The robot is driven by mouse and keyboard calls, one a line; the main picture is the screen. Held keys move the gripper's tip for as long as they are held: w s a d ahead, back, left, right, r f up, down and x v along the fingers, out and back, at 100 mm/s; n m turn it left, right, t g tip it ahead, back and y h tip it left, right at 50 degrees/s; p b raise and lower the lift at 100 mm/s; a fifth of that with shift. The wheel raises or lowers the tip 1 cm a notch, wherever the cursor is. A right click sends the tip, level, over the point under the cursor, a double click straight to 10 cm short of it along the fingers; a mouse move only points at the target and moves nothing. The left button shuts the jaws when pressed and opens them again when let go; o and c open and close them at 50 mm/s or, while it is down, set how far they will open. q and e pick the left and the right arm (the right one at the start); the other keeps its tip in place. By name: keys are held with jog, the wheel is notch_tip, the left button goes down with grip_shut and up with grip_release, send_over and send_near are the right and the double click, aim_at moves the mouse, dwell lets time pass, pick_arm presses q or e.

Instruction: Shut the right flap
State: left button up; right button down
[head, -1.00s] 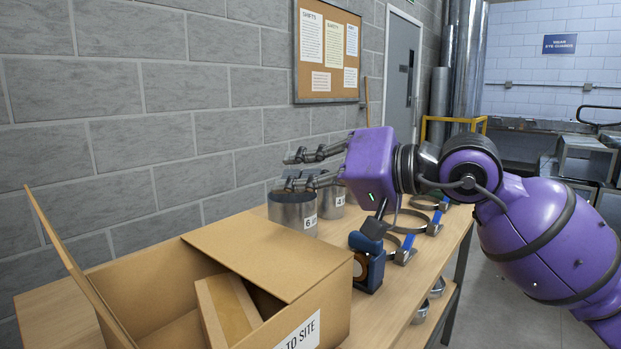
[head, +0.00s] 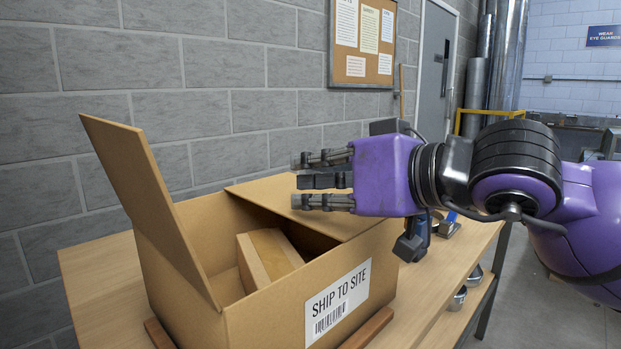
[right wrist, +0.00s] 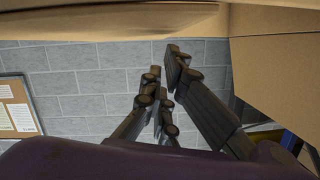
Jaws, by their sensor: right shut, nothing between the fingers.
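The cardboard box (head: 245,325) stands on the table with its label facing me. Its left flap (head: 145,195) stands up, leaning outward to the left. Its right flap (head: 310,215) lies inward, about level, over the right part of the opening. My right gripper (head: 298,180) is shut and empty, its fingers pointing left just above the right flap; I cannot tell if they touch it. The gripper hides part of this flap. In the right wrist view the fingers (right wrist: 165,85) point toward the wall with cardboard close by. My left gripper is out of view.
The grey block wall (head: 230,90) is behind. Metal rings (head: 473,276) sit on the lower shelf.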

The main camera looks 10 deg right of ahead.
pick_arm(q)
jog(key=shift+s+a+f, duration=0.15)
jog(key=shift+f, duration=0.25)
pick_arm(e)
jog(key=shift+s+a+f, duration=0.1)
jog(key=shift+a+f, duration=0.05)
jog(key=shift+f, duration=0.25)
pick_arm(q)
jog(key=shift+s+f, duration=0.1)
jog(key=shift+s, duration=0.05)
pick_arm(e)
jog(key=shift+s, duration=0.1)
jog(key=v, duration=0.5)
jog(key=shift+s+d, duration=0.25)
jog(key=shift+d, duration=0.15)
jog(key=v, duration=0.6)
jog(key=shift+s, duration=0.1)
